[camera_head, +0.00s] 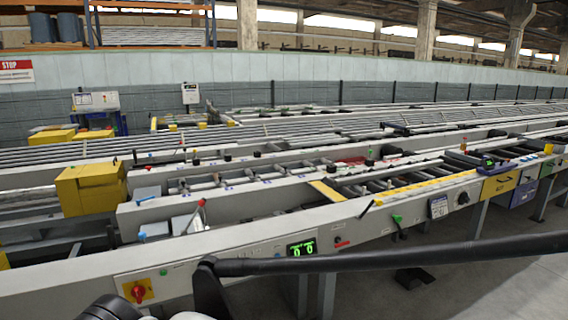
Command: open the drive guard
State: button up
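A yellow box-shaped cover (91,188) stands at the left, on the far side of the front rail of the runout table. It looks closed and may be the drive guard, but no label on it can be read. A yellow drawer-like box (499,184) with a small dark handle or marking hangs on the table's front at the right. My gripper cannot be made out. A long dark bar, apparently part of my arm, crosses the lower right, and rounded grey and black parts of mine show at the bottom left.
The long pale front rail (75,288) carries a red knob on a yellow plate (138,291), a green-digit display (302,248) and a green knob (397,219). A red-tipped lever (196,214) stands up behind it. Grey floor (500,285) is open at the lower right.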

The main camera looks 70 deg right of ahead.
aim_at(492, 186)
jog(key=z, duration=3.8)
jog(key=i+z, duration=0.2)
jog(key=i+l+z, duration=0.1)
jog(key=i+z, duration=0.15)
jog(key=i, duration=1.75)
jog(key=i+u, duration=0.1)
jog(key=i, duration=0.4)
jog(key=i+l+u, duration=0.15)
jog(key=i, duration=0.35)
jog(key=i+l+u, duration=0.1)
jog(key=i, duration=0.4)
jog(key=i+l+u, duration=0.1)
jog(key=i, duration=0.4)
jog(key=i+l+u, duration=0.45)
jog(key=i, duration=0.15)
jog(key=i+z, duration=0.1)
